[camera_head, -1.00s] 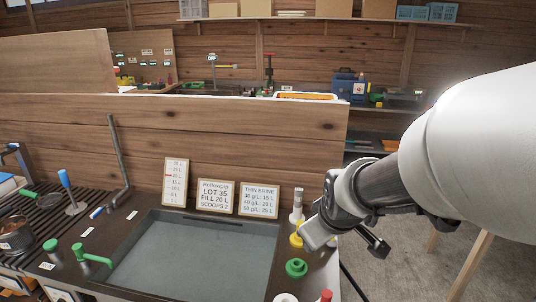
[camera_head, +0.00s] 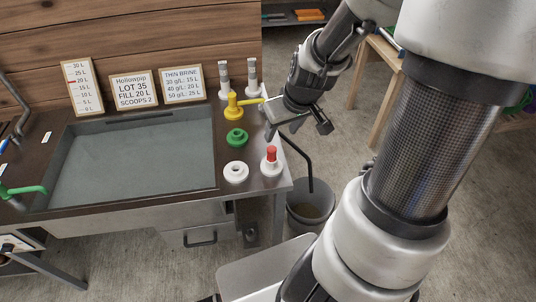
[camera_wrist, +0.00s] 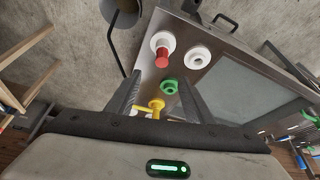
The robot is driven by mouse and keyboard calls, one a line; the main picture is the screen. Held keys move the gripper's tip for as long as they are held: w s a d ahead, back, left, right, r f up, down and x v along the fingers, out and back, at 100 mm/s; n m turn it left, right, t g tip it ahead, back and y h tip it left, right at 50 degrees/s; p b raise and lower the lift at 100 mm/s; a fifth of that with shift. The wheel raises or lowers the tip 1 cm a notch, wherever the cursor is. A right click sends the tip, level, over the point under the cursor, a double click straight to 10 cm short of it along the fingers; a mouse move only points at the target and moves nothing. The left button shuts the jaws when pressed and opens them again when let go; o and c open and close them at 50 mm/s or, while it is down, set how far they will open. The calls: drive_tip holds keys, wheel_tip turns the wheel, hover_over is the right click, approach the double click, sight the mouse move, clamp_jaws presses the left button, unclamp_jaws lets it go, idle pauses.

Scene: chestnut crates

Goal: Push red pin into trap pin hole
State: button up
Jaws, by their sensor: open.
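The red pin (camera_head: 271,154) stands upright in a round white fitting (camera_head: 270,169) at the counter's front right corner. In the wrist view the red pin (camera_wrist: 162,60) shows beyond my fingertips, against its white fitting (camera_wrist: 157,40). I cannot see a trap pin hole clearly; the pin's lower end is hidden in the fitting. My gripper (camera_head: 300,122) is open and empty, above the counter's right edge, behind and to the right of the red pin. In the wrist view the two fingers of my gripper (camera_wrist: 160,92) are spread apart, with the yellow fitting seen between them.
A white ring fitting (camera_head: 235,172), a green fitting (camera_head: 235,138) and a yellow-handled valve (camera_head: 233,107) stand near the pin. Two grey-topped posts (camera_head: 224,80) stand behind. The sink basin (camera_head: 135,160) lies left. A bucket (camera_head: 311,208) with a dark pipe stands below the right edge.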

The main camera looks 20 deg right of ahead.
sight(272, 149)
drive_tip(key=b+x, duration=0.4)
drive_tip(key=x, duration=0.4)
drive_tip(key=shift+w+f, duration=0.15)
drive_tip(key=shift+f, duration=0.15)
drive_tip(key=b+x, duration=0.1)
drive_tip(key=x, duration=0.1)
drive_tip(key=b+x, duration=0.2)
drive_tip(key=shift+a+f, duration=0.2)
drive_tip(key=shift+a, duration=0.05)
drive_tip(key=shift+w+f, duration=0.1)
drive_tip(key=shift+f, duration=0.25)
drive_tip(key=c, duration=1.2)
wheel_tip(272, 149, up, 10)
drive_tip(key=p, duration=0.4)
